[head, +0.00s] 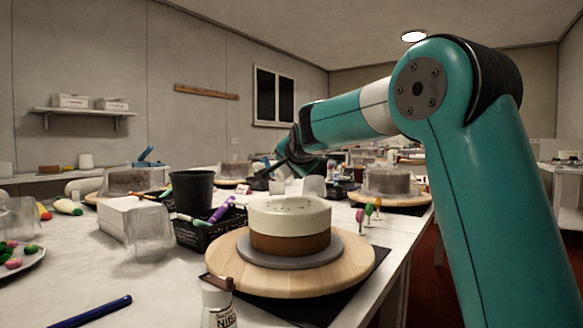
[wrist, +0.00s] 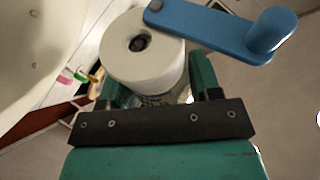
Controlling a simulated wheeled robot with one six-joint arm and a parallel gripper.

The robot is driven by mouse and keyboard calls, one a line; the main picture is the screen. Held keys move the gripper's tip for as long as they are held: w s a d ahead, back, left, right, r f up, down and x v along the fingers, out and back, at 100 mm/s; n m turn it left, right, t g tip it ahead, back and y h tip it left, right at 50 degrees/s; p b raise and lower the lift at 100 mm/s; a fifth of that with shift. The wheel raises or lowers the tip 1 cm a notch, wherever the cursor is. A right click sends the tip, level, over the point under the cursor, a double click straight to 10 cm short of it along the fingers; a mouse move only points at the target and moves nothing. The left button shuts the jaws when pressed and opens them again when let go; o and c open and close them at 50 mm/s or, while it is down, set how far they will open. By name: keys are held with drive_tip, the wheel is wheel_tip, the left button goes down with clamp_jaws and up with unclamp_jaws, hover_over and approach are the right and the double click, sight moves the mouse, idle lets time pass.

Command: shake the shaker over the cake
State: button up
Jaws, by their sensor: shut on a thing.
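The cake (head: 290,224) has white icing above a brown lower band and dark specks on top. It stands on a grey board (head: 256,252) on a round wooden turntable (head: 225,262). My gripper (wrist: 158,88) is shut on a white cylindrical shaker (wrist: 125,65), with one teal finger on each side. A dark hole shows in its end, and a blue crank (wrist: 205,25) with a thick knob lies across its edge. In the head view my gripper (head: 270,174) is small, behind the cake and apart from it; the shaker cannot be made out clearly there.
A nibs bottle (head: 218,308) with a brown cap stands at the turntable's front left. A black crate (head: 200,238) of tools, a black pot (head: 192,192) and a white box (head: 130,218) are left of the cake. A blue pen (head: 90,312) lies on the open table at front left.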

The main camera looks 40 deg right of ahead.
drive_tip(key=shift+w+d+r+p, duration=0.1)
drive_tip(key=shift+d+r+p, duration=0.2)
drive_tip(key=shift+d, duration=0.1)
drive_tip(key=shift+a+f+b, duration=0.4)
drive_tip(key=shift+b, duration=0.1)
drive_tip(key=shift+r, duration=0.1)
drive_tip(key=shift+a+r+h+b, duration=0.15)
drive_tip(key=shift+h+b, duration=0.25)
drive_tip(key=shift+b, duration=0.1)
drive_tip(key=shift+r, duration=0.2)
drive_tip(key=shift+f, duration=0.2)
drive_tip(key=shift+r+n+t, duration=0.1)
drive_tip(key=shift+n+t, duration=0.2)
